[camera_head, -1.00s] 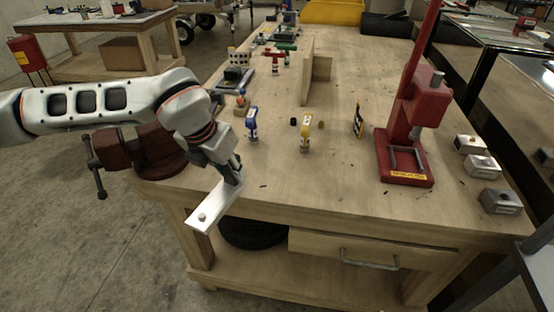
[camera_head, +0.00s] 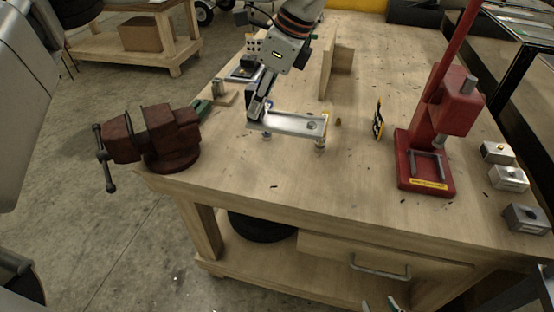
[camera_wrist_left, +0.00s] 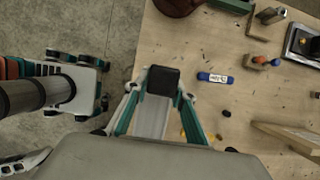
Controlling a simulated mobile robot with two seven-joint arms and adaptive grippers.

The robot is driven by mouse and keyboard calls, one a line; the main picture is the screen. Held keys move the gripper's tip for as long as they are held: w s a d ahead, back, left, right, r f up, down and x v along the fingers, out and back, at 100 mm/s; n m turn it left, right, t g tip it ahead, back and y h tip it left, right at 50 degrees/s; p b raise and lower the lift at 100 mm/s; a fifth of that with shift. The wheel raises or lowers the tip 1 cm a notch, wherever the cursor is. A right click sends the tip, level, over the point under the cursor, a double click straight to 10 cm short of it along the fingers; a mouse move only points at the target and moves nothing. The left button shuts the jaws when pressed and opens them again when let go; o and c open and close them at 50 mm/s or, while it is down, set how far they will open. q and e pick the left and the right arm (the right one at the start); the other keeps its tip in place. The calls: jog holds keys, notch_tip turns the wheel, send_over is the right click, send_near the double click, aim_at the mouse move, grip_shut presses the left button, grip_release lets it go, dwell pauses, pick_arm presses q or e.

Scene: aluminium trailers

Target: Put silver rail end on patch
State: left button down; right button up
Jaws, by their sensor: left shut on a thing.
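The silver rail end (camera_head: 295,124) is a flat metal bar with a hole near its right end. My left gripper (camera_head: 258,110) is shut on its left end and holds it above the wooden workbench, pointing right. In the left wrist view the bar (camera_wrist_left: 150,118) runs between the fingers, beside a dark block. My right gripper (camera_head: 381,304) shows only as fingertips at the bottom edge of the head view; they look apart, with nothing seen between them. I cannot make out the patch.
A red-brown vise (camera_head: 150,137) sits at the bench's left corner. A red press (camera_head: 430,140) stands right, with metal blocks (camera_head: 508,177) beyond. An upright wooden board (camera_head: 327,70) stands behind. A blue-and-white bottle (camera_wrist_left: 215,78) lies near the bar. The bench front (camera_head: 290,190) is clear.

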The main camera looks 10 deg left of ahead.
pick_arm(q)
notch_tip(320, 180, down, 18)
jog(key=shift+f+p, duration=0.1)
jog(key=shift+p, duration=0.95)
jog(key=shift+f, duration=0.15)
jog(key=c, duration=1.7)
grip_release()
